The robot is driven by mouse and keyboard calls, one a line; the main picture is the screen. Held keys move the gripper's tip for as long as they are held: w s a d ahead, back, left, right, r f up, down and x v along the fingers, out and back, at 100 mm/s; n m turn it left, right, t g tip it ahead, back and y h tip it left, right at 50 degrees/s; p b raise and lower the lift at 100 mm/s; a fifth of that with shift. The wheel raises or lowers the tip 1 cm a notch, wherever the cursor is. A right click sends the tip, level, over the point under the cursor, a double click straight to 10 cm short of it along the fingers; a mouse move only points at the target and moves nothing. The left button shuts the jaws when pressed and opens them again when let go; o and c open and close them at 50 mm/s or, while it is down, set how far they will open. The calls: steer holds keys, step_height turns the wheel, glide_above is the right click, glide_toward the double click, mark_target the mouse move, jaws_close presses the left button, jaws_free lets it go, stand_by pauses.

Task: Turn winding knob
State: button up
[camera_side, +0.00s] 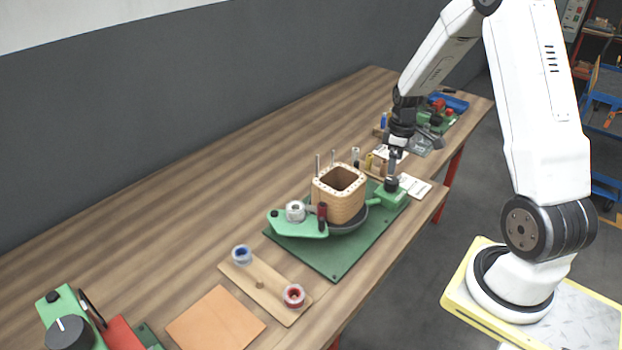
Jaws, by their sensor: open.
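The winding fixture stands on a dark green base plate (335,262) in the middle of the bench. It carries a square wooden coil former (340,197) with an open top, on a dark round disc. A small dark knob (391,185) sits on the green block at the fixture's right end; I take it for the winding knob. My gripper (392,176) points down right over this knob, with its jaws open. The fingertips are small and dark here, so I cannot tell whether they touch the knob.
A green arm with a white spool (295,211) and a red-and-black handle (322,216) is left of the former. Thin upright rods stand behind it. A wooden board (265,287) with blue and red spools lies nearer. A large dark knob (70,333) is at lower left.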

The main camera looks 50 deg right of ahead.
mark_target(392, 180)
steer(key=shift+f, duration=3.6)
jaws_close()
